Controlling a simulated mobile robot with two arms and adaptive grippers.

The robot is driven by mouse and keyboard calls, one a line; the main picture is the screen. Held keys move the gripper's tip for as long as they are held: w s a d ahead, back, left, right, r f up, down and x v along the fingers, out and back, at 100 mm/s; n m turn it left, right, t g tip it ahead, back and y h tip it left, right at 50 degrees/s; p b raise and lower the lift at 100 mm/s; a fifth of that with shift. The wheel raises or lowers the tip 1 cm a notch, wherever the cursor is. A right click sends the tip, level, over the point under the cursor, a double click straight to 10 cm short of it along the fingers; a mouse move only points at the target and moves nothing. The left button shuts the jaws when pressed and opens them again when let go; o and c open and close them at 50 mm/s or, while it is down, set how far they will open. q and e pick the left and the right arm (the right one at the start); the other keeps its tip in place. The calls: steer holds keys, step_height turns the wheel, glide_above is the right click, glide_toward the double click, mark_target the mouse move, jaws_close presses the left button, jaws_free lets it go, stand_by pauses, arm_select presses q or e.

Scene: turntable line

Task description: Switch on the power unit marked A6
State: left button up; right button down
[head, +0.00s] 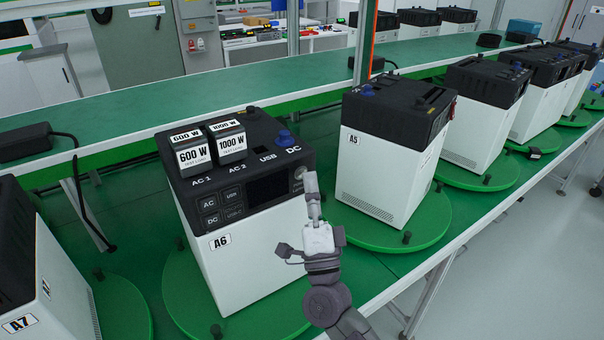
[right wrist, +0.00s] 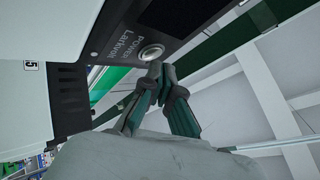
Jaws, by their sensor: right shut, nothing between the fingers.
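The power unit marked A6 (head: 255,262) stands upright on a green turntable, white below with a black top and front panel. Its small display (head: 268,188) is dark. My right gripper (head: 309,180) is shut and empty, with its fingertips at the right end of the front panel. In the right wrist view the closed fingertips (right wrist: 157,70) are just below a round silver power button (right wrist: 152,52); I cannot tell whether they touch it. The button also shows partly in the head view (head: 299,173), beside the fingertips. My left gripper is not in view.
Test loads marked 600 W (head: 193,153) and 1000 W (head: 228,143) sit on top of A6. Unit A5 (head: 385,160) stands close on the right, A7 (head: 50,285) at front left. A black adapter (head: 25,141) with a cable lies on the shelf behind.

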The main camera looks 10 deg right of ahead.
steer(key=shift+w+a, duration=0.15)
steer(key=shift+w, duration=0.25)
stand_by(0.6)
steer(key=shift+s, duration=0.15)
steer(key=shift+s+d, duration=0.25)
steer(key=shift+s, duration=0.35)
steer(key=s, duration=0.1)
steer(key=s+d, duration=0.1)
steer(key=s, duration=0.1)
steer(key=s+p, duration=0.1)
steer(key=shift+s+d, duration=0.35)
stand_by(0.7)
